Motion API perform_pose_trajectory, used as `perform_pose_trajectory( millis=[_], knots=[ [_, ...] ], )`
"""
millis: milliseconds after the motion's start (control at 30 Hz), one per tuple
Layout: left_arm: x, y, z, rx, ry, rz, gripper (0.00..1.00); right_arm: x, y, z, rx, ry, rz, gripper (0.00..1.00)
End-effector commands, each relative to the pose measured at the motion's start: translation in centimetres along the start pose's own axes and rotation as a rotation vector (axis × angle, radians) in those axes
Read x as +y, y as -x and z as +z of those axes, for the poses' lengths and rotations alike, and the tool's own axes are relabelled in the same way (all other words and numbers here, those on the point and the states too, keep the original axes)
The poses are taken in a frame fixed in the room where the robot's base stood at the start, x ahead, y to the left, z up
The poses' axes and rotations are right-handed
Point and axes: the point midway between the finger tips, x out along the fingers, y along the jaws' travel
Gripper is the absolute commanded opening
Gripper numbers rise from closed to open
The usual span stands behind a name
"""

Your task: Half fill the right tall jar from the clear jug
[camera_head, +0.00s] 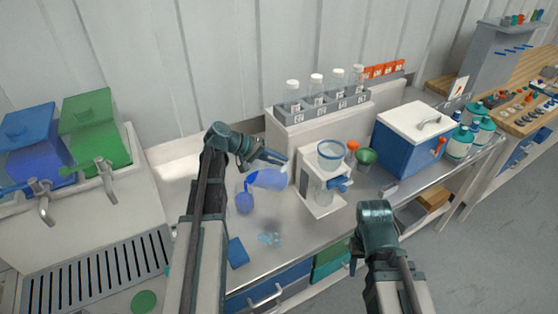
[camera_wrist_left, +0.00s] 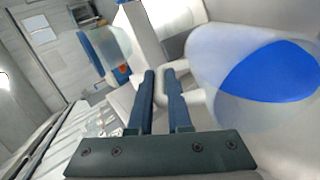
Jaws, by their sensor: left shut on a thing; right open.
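The clear jug (camera_head: 268,180) holds blue liquid and is tipped far over toward the left in the head view. My left gripper (camera_head: 280,160) is shut on its handle and holds it above the bench. In the left wrist view the jug (camera_wrist_left: 215,60) lies right of the closed fingers (camera_wrist_left: 162,75). A blue shape (camera_head: 245,203) is below the jug's left end, with blue reaching up toward it; I cannot tell whether this is a vessel or liquid. No pair of tall jars can be made out clearly. My right gripper (camera_head: 354,262) is open and empty at the bench's front edge.
A white stand (camera_head: 318,203) with a clear container (camera_head: 331,154) is just right of the jug. Pale blue specks (camera_head: 270,238) and a blue block (camera_head: 237,253) are on the bench.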

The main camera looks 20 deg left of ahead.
Motion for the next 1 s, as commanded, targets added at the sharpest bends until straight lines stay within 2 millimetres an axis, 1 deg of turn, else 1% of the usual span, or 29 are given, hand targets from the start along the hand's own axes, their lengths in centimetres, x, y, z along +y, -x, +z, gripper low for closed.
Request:
perform_pose_trajectory(
  millis=[267,367,500,733,900,1000],
  knots=[
    [0.1,0.2,0.0,0.002,0.000,0.017,0.00,0.0,-0.1,0.0,0.000,0.000,0.000,0.50],
    [0.5,0.3,-0.1,-0.006,-0.001,-0.022,0.00,0.1,1.0,0.1,0.000,0.000,0.000,0.50],
    [0.8,0.1,-0.1,-0.030,-0.003,-0.156,0.00,0.3,3.4,0.2,0.000,0.001,0.000,0.50],
    [0.6,-0.5,-0.2,-0.075,-0.004,-0.425,0.00,0.6,6.4,0.4,0.000,0.001,0.000,0.50],
    [0.2,-1.2,-0.2,-0.110,-0.005,-0.631,0.00,0.7,7.6,0.5,0.000,-0.003,-0.001,0.50],
    [0.0,-1.5,-0.1,-0.131,-0.006,-0.754,0.00,0.7,7.9,0.5,0.000,-0.004,-0.001,0.50]
  ],
)
